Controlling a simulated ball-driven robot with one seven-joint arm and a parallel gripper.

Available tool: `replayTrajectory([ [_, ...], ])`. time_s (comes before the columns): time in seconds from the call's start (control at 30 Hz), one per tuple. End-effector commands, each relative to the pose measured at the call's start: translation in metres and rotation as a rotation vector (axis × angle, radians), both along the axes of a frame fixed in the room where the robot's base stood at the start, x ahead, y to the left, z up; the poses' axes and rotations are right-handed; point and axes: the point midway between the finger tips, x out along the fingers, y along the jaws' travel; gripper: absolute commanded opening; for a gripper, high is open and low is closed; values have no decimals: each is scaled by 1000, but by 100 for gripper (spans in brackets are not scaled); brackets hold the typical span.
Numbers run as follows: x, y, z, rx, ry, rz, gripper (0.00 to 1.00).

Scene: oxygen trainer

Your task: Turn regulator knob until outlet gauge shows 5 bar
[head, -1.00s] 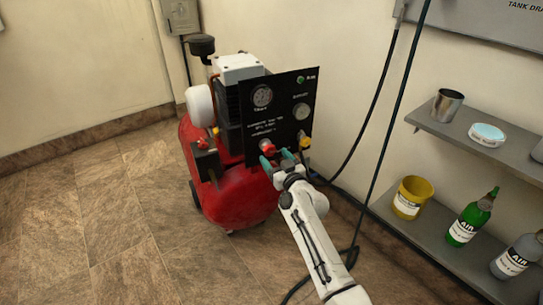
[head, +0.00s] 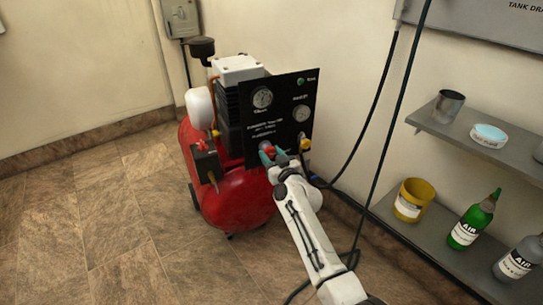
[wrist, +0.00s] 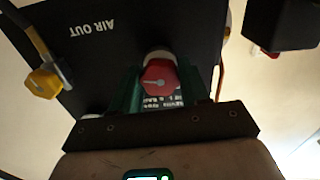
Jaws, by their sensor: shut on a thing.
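The black panel (head: 284,82) on the red compressor (head: 237,200) carries a larger gauge (head: 262,97) at left and a smaller gauge (head: 301,114) at right. Their needles are too small to read. The red regulator knob (wrist: 160,78) sits low on the panel, with a pale line on its face, in the wrist view. My gripper (head: 273,155) is at the knob, its green fingers on either side and shut on it. In the head view, the fingers partly cover the knob (head: 269,149).
A yellow fitting (wrist: 44,83) sits beside the knob under "AIR OUT". Black hoses hang to the right of the compressor. A grey shelf (head: 425,240) at right holds a yellow bucket (head: 413,200) and bottles. The floor at left is clear.

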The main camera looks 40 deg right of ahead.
Motion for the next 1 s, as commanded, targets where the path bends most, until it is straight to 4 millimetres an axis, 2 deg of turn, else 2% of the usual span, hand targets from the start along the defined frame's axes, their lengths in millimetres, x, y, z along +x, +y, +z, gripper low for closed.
replayTrajectory([
  [0.03,0,0,0,0,0,0,31],
  [0.2,0,0,0,0,0,0,15],
  [0.57,0,0,-1,60,-16,0,15],
  [1.0,0,1,-1,383,-109,0,15],
])
